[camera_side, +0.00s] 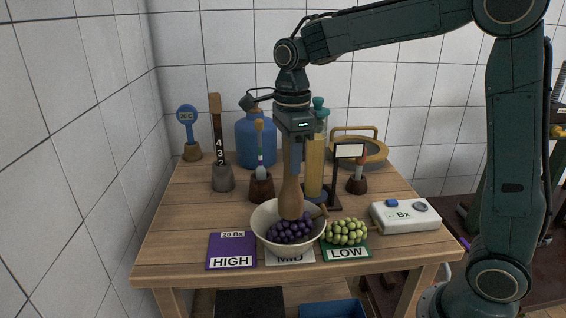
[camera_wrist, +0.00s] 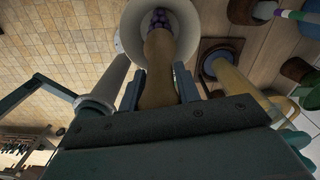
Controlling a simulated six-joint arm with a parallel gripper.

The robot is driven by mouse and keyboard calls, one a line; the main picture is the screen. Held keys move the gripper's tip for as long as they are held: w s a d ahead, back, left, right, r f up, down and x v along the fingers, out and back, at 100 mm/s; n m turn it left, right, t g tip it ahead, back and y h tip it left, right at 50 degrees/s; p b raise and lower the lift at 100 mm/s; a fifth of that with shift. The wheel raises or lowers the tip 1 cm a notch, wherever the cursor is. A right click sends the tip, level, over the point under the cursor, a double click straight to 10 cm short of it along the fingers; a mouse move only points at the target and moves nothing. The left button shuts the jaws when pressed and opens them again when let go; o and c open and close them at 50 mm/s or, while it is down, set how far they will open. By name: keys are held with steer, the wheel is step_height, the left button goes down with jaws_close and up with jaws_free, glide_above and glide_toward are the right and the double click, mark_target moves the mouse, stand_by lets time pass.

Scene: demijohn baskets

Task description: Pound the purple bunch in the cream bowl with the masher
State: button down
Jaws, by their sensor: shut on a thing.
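The cream bowl (camera_side: 262,222) stands on the middle card near the table's front, with the purple bunch (camera_side: 290,232) inside it. My gripper (camera_side: 292,170) is above the bowl, pointing down, and is shut on the wooden masher (camera_side: 291,198). The masher hangs upright with its wide lower end inside the bowl, at the top of the purple grapes; I cannot tell whether it presses on them. In the wrist view the masher (camera_wrist: 159,70) lies between the fingers, and its end covers part of the bowl (camera_wrist: 128,35) and bunch (camera_wrist: 160,17).
A green bunch (camera_side: 346,232) lies on the LOW card (camera_side: 347,254), just right of the bowl. The purple HIGH card (camera_side: 232,251) is left. A white meter (camera_side: 405,216) sits at right. A sign stand (camera_side: 335,185), yellow cylinder (camera_side: 315,168) and blue jug (camera_side: 256,138) stand behind.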

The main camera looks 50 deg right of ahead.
steer(key=shift+r, duration=2)
steer(key=shift+f, duration=0.1)
steer(key=shift+f, duration=2)
steer(key=shift+r, duration=2.2)
steer(key=shift+r, duration=3.4)
steer(key=shift+w+d+n, duration=0.1)
steer(key=shift+n, duration=0.2)
